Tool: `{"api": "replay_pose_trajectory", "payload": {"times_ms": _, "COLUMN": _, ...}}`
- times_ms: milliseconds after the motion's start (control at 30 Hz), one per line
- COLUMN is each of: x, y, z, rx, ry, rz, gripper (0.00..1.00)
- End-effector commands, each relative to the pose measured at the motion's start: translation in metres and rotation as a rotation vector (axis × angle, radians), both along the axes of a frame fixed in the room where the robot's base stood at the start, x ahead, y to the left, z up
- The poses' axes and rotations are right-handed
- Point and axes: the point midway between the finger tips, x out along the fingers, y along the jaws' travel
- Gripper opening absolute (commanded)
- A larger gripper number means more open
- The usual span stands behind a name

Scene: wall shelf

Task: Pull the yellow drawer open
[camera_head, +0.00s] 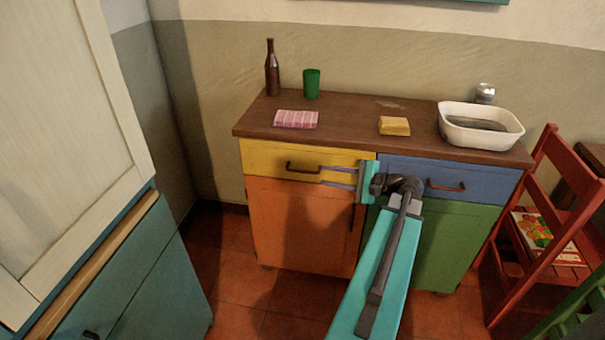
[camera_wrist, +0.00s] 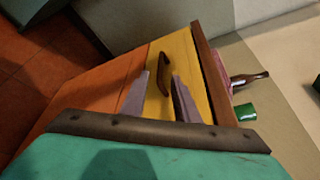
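The yellow drawer (camera_head: 260,158) is at the upper left of the cabinet, its front flush with the cabinet face, so it looks shut. Its dark bar handle (camera_head: 303,168) runs sideways across the front. My gripper (camera_head: 322,176) is open and empty in front of the drawer, at the right end of the handle. In the wrist view the yellow front (camera_wrist: 186,75) lies ahead, and the handle (camera_wrist: 164,76) shows between my two fingers (camera_wrist: 160,75), with a gap on each side. I cannot tell how deep the handle sits between them.
A blue drawer (camera_head: 400,171) is at right, above a green door (camera_head: 455,235); an orange door (camera_head: 290,225) is below the yellow drawer. The wooden top (camera_head: 350,120) holds a bottle, cup, cloth, sponge and basin (camera_head: 455,130). A red chair (camera_head: 545,190) stands at right.

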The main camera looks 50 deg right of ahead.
Motion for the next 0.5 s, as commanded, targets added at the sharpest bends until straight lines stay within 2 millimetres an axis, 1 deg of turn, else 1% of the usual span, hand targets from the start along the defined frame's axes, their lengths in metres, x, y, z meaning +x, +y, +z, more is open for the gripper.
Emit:
{"api": "replay_pose_trajectory", "payload": {"times_ms": 33, "x": 0.007, "y": 0.002, "z": -0.002, "rx": 0.000, "ry": 0.000, "rz": 0.001, "gripper": 0.28}}
{"api": "replay_pose_trajectory", "payload": {"times_ms": 500, "x": 0.064, "y": 0.014, "z": -0.015, "rx": 0.001, "ry": 0.001, "rz": 0.000, "gripper": 0.28}}
